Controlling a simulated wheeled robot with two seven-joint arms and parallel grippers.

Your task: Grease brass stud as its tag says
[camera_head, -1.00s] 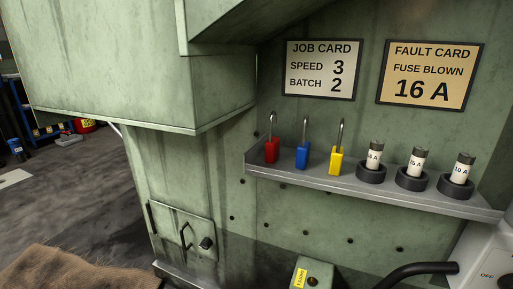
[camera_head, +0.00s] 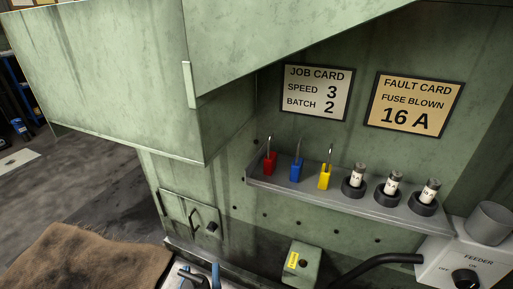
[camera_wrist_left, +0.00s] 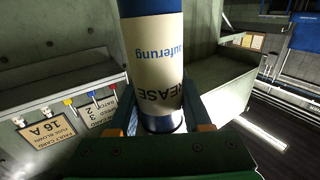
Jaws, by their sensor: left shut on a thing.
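My left gripper (camera_wrist_left: 160,122) is shut around a cream and blue grease tube (camera_wrist_left: 155,60) in the left wrist view. The tube stands between the two fingers, with "GREASE" printed upside down on its label. A green block (camera_head: 308,265) with a yellow tag (camera_head: 292,261) is at the bottom middle of the head view. The tag's writing is too small to read. I cannot make out a brass stud. My right gripper is not in view.
A grey shelf (camera_head: 350,203) holds red (camera_head: 270,163), blue (camera_head: 296,171) and yellow (camera_head: 324,180) padlocks and fuses in black holders. Blue and dark parts at the bottom edge are cut off.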

